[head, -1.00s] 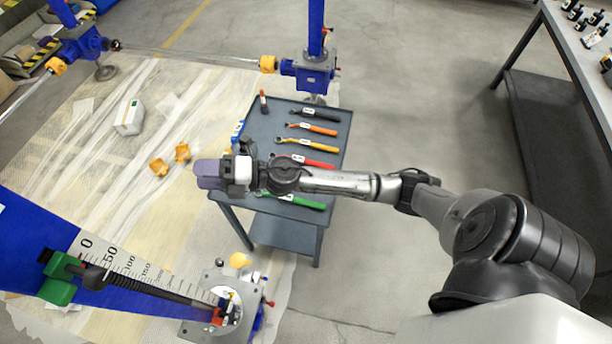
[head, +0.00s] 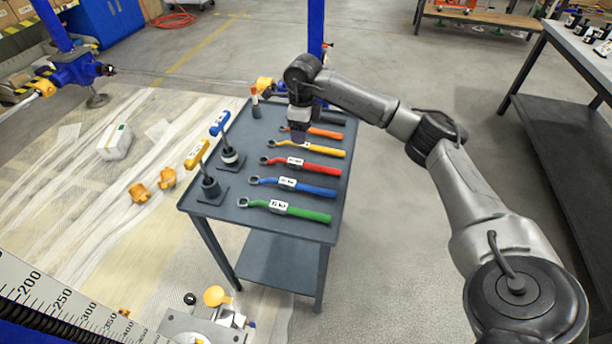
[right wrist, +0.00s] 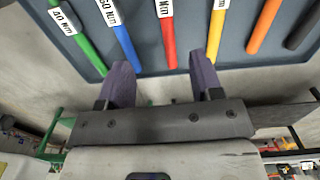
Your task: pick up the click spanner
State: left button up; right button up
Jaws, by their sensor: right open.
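Several spanners with coloured, labelled handles lie in a row on a dark grey table (head: 222,214): green (head: 295,211), blue (head: 310,188), red (head: 318,170), yellow (head: 325,151), orange (head: 328,133) and a black one. I cannot tell which is the click spanner. My left gripper is not in view.
Two upright tools, one yellow-topped (head: 197,153) and one blue-topped (head: 219,124), stand on dark bases at the table's left side. A small red-topped item (head: 255,100) stands at the back left. A blue column rises behind the table.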

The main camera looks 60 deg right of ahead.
jog(key=b, duration=0.3)
send_over(306, 163)
notch_tip(306, 163, down, 8)
jog(key=shift+w+r, duration=0.1)
jog(key=shift+r, duration=0.15)
jog(key=shift+f, duration=0.55)
notch_tip(306, 163, down, 5)
jog(key=b, duration=0.4)
jog(key=shift+f, duration=0.1)
jog(key=shift+c, duration=0.3)
jog(key=c, duration=0.6)
grip_shut()
